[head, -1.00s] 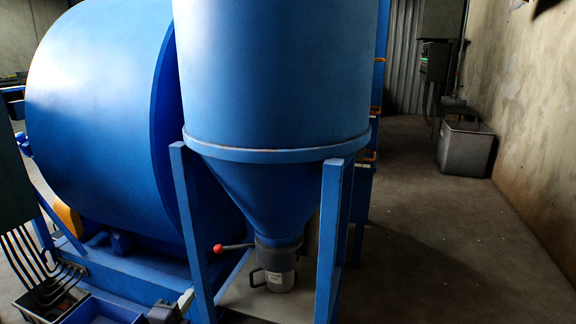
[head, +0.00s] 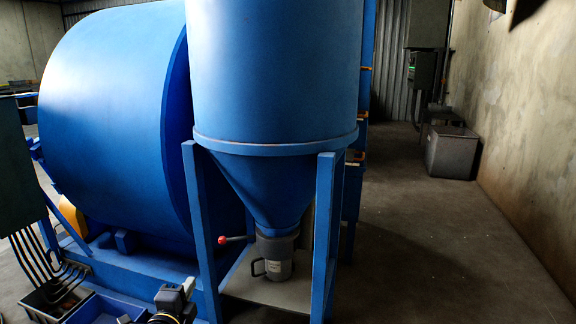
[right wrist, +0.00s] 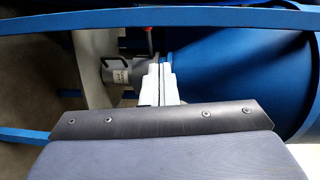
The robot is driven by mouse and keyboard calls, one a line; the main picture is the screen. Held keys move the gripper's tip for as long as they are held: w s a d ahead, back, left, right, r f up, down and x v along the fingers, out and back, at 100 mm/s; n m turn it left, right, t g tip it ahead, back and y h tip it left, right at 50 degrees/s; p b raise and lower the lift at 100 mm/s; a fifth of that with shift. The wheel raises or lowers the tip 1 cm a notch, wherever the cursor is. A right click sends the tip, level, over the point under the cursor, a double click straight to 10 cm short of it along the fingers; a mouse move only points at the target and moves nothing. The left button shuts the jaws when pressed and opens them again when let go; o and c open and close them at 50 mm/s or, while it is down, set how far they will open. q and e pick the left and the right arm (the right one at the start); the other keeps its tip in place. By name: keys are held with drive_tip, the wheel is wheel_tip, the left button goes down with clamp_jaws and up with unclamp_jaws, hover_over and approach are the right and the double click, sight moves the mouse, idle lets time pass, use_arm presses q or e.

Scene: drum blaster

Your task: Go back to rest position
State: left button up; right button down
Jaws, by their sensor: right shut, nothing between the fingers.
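My right gripper (head: 178,298) shows at the bottom of the head view, low and to the left of the hopper stand's front left leg. In the right wrist view its two pale fingers (right wrist: 163,64) are together with nothing between them. Beyond the fingers are a grey metal jug (right wrist: 122,71) and the blue hopper cone (right wrist: 235,65), seen sideways. In the head view the jug (head: 279,269) stands upright on the stand's base plate under the hopper outlet. My left gripper is not in view.
The blue hopper (head: 275,70) on its legs (head: 325,235) fills the middle. A large blue drum (head: 110,110) stands at left, with a blue tray (head: 95,309) below. A red-knobbed lever (head: 222,240) juts from the outlet. The floor (head: 450,250) at right is clear up to a grey bin (head: 452,152).

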drive_tip(key=w+d+r+n+g+y, duration=0.1)
drive_tip(key=w+d+r+n+y, duration=0.2)
drive_tip(key=d+r, duration=0.35)
drive_tip(key=w+d+r+n+y, duration=0.2)
drive_tip(key=w+d+r, duration=0.1)
drive_tip(key=d+r, duration=0.4)
drive_tip(key=s+d+r+n+g+y, duration=0.1)
drive_tip(key=s+d+n, duration=0.15)
drive_tip(key=d, duration=0.45)
drive_tip(key=s+d+r+n+g+y, duration=0.2)
drive_tip(key=s+d, duration=0.2)
drive_tip(key=d, duration=0.2)
drive_tip(key=s+d+f+n+g+h, duration=0.15)
drive_tip(key=s+d+f, duration=0.4)
drive_tip(key=s, duration=0.55)
drive_tip(key=s+d+f+n+g, duration=0.3)
drive_tip(key=s+d+f, duration=0.25)
drive_tip(key=s, duration=0.45)
drive_tip(key=s+d+f+n+g+h, duration=0.1)
drive_tip(key=s+d+f+n+g, duration=0.2)
drive_tip(key=s+d, duration=0.6)
wheel_tip(320, 180, up, 34)
drive_tip(key=s+a+p, duration=0.2)
drive_tip(key=p, duration=3.3)
drive_tip(key=shift+s+a+p, duration=0.15)
drive_tip(key=shift+s+p, duration=0.15)
drive_tip(key=shift+s, duration=0.1)
drive_tip(key=shift+f+h, duration=0.1)
drive_tip(key=shift+h, duration=0.15)
drive_tip(key=shift+m, duration=0.3)
